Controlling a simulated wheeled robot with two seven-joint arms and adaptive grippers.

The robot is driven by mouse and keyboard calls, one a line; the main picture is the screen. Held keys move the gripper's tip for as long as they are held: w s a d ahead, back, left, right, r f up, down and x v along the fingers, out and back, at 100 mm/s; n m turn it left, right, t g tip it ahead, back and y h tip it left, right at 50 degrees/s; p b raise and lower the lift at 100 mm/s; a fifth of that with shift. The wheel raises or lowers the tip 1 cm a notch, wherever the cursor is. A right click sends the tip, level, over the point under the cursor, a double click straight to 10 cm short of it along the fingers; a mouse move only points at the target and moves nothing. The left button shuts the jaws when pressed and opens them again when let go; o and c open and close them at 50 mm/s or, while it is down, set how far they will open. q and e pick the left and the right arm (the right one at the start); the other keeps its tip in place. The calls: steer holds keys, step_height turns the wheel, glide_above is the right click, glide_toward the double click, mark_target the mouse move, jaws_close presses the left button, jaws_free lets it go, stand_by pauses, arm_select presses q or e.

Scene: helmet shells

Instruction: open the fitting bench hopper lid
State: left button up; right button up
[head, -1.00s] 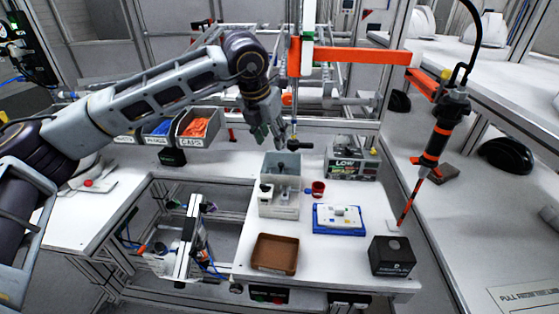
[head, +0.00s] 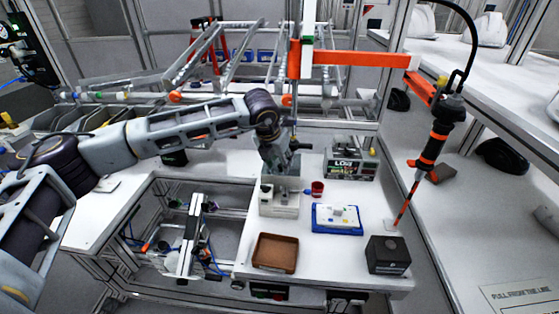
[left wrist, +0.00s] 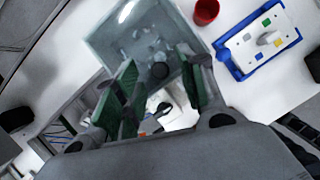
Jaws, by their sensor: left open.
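The hopper (head: 279,207) is a pale grey box on the bench, behind the brown tray. A round black knob (left wrist: 160,71) shows on the lid. My left gripper (head: 283,168) points down over the hopper. Its green-padded fingers (left wrist: 160,62) are open, one on each side of the knob in that view; I cannot tell the height gap. My right gripper is not in view.
A red cup (head: 317,188) and a blue tray with a white block (head: 337,229) stand right of the hopper. A brown tray (head: 275,252) and a black box (head: 389,255) are in front. A scale-like unit (head: 350,163) stands behind. An orange-black driver (head: 432,147) hangs right.

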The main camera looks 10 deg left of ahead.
arm_select(q)
steer(key=shift+w+f, duration=0.1)
steer(key=shift+f, duration=0.2)
jaws_close()
